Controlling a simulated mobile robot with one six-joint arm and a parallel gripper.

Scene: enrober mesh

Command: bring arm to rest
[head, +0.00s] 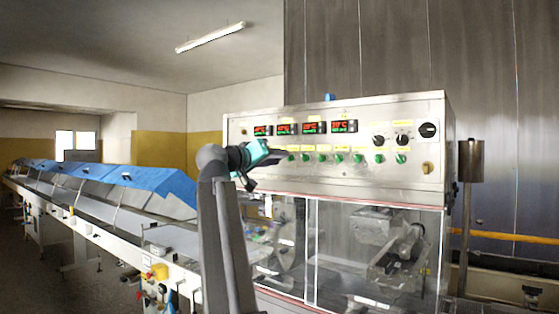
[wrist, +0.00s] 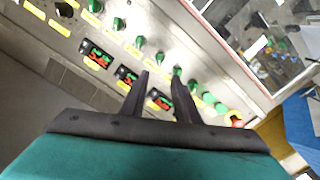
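My gripper (wrist: 161,74) shows in the wrist view with its two dark fingers apart and nothing between them. Behind the fingers lies the control panel (head: 350,165) of the steel machine, with green knobs and red-green displays. In the head view my arm rises at the centre and bends at the top toward the panel. The teal gripper body (head: 258,153) is in front of the panel's left part. The fingertips are too small there to make out, and I cannot tell whether they touch the panel.
A clear-windowed housing (head: 375,250) is below the panel. A long conveyor (head: 105,235) with blue covers (head: 150,180) runs back to the left. A steel post (head: 467,200) stands at the right. Open floor (head: 60,285) shows at lower left.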

